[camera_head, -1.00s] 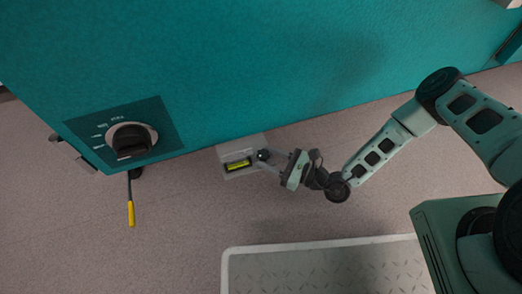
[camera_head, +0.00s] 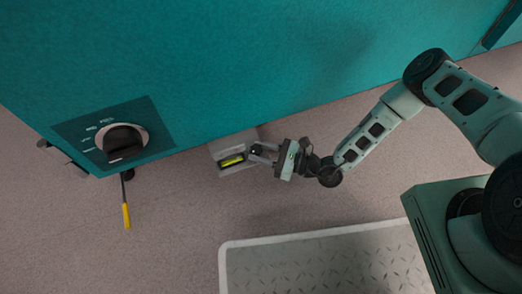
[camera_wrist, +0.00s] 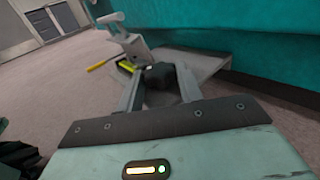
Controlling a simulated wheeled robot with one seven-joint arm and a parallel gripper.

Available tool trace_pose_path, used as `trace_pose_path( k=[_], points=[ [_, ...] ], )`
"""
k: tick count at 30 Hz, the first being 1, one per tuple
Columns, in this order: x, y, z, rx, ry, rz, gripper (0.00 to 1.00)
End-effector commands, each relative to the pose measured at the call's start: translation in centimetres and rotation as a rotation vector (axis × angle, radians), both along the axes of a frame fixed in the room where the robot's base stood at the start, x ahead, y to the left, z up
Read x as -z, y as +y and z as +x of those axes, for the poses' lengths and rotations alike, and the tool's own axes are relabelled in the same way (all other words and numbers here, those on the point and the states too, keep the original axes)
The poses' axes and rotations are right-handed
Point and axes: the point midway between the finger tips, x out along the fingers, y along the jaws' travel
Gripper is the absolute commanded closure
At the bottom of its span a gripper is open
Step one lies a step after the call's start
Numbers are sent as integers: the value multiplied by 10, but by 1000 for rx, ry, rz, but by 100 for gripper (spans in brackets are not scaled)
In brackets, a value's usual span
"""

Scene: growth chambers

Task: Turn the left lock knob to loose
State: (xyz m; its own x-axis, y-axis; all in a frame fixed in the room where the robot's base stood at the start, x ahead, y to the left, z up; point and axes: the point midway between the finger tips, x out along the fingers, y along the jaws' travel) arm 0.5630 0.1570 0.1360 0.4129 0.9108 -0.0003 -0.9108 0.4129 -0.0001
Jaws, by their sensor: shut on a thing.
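A small dark lock knob (camera_head: 256,150) sits at the right side of a grey bracket (camera_head: 222,148) low on the teal chamber. The bracket holds a yellow-green strip (camera_head: 232,160), perhaps a level vial. My gripper (camera_head: 261,153) reaches in from the right with its fingers around the knob. In the wrist view the dark knob (camera_wrist: 160,75) sits between my two fingers (camera_wrist: 158,88), and they are shut on it. The knob's marking, and so its turn position, cannot be read. No second lock knob can be made out.
A big black rotary dial (camera_head: 123,142) is on the teal chamber (camera_head: 250,60), left of the bracket. A yellow-handled lever (camera_head: 126,215) hangs below it. A grey tread-plate platform (camera_head: 320,268) lies at the front. Open floor lies between.

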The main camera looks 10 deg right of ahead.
Motion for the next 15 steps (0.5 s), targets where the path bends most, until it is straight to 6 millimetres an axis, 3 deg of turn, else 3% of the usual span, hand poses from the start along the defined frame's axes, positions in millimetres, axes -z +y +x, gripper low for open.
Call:
trace_pose_path(
  k=[15],
  points=[
    [3, -2, 8, -417, -5, -5, 87]
  ],
)
